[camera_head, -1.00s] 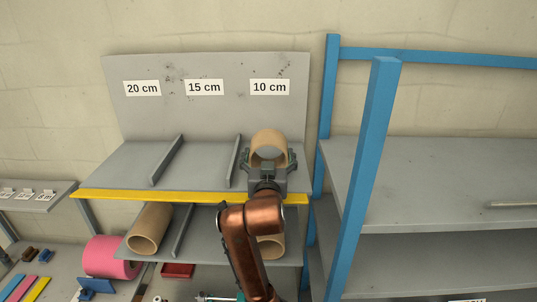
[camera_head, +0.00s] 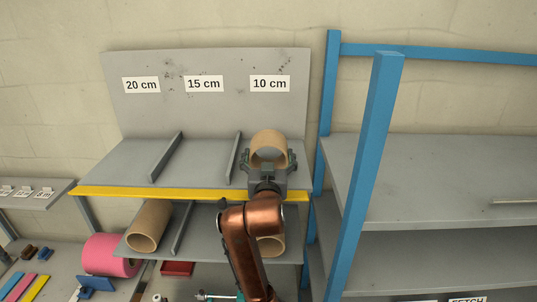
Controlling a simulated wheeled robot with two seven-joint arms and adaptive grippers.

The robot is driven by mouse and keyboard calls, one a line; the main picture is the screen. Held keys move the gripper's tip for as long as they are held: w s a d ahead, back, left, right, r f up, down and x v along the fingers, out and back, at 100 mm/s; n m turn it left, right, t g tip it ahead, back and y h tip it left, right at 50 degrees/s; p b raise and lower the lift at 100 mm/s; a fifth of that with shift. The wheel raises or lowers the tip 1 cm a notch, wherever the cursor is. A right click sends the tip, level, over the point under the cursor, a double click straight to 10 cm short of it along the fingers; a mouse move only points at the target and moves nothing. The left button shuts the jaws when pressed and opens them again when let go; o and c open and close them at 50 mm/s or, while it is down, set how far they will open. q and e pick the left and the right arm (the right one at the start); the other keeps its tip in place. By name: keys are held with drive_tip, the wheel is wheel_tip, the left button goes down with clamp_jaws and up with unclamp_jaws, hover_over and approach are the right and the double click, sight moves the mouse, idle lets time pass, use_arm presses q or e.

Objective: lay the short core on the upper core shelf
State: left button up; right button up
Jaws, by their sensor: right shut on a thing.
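The short core (camera_head: 268,140) is a tan cardboard tube in the jaws of my right gripper (camera_head: 268,162). The gripper is shut on it, one finger on each side, at the 10 cm bay of the upper core shelf (camera_head: 205,165). The core's open end faces me, below the 10 cm label (camera_head: 269,84). I cannot tell whether it touches the shelf surface. My left gripper is not in view.
Dividers (camera_head: 166,156) split the upper shelf, and a yellow strip (camera_head: 150,193) edges its front. A longer core (camera_head: 149,226) and another core (camera_head: 271,245), partly behind my arm, lie on the lower shelf. A blue rack post (camera_head: 368,170) stands to the right.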

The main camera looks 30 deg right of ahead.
drive_tip(key=o, duration=1.1)
drive_tip(key=shift+f, duration=0.1)
drive_tip(key=v, duration=1.2)
drive_tip(key=shift+s, duration=0.1)
